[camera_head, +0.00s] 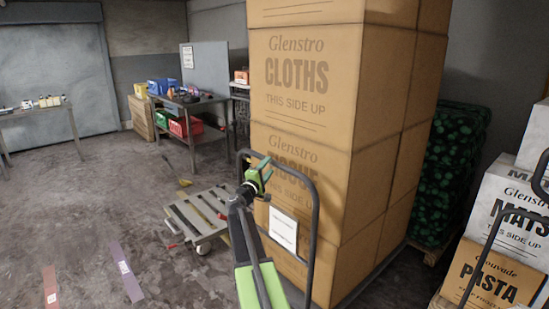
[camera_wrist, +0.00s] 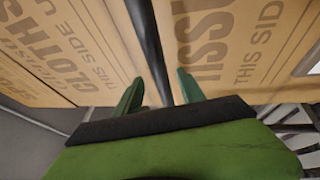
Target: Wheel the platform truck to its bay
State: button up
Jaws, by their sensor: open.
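The platform truck shows in the head view as a low slatted deck (camera_head: 203,213) with a dark hoop handle (camera_head: 316,215) at its near side. A white sheet (camera_head: 283,228) hangs within the hoop. My gripper (camera_head: 262,166) is at the top bar of the hoop, near its left corner. In the wrist view, my gripper (camera_wrist: 160,83) is open, with a green finger on each side of a dark bar (camera_wrist: 150,45). I cannot tell whether either finger touches it. The handle's lower part is partly hidden by my arm.
A tall stack of brown cartons (camera_head: 305,95) stands close behind and right of the handle. Lettered boxes (camera_head: 505,235) and another dark hoop (camera_head: 500,212) are at far right. Red (camera_head: 50,288) and purple (camera_head: 125,270) floor strips lie left. A workbench (camera_head: 190,103) stands behind; left floor is mostly clear.

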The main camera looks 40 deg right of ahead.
jog(key=x, duration=0.7)
jog(key=shift+p, duration=0.45)
grip_shut()
jog(key=shift+s, duration=0.1)
jog(key=shift+d, duration=0.1)
dwell(0.6)
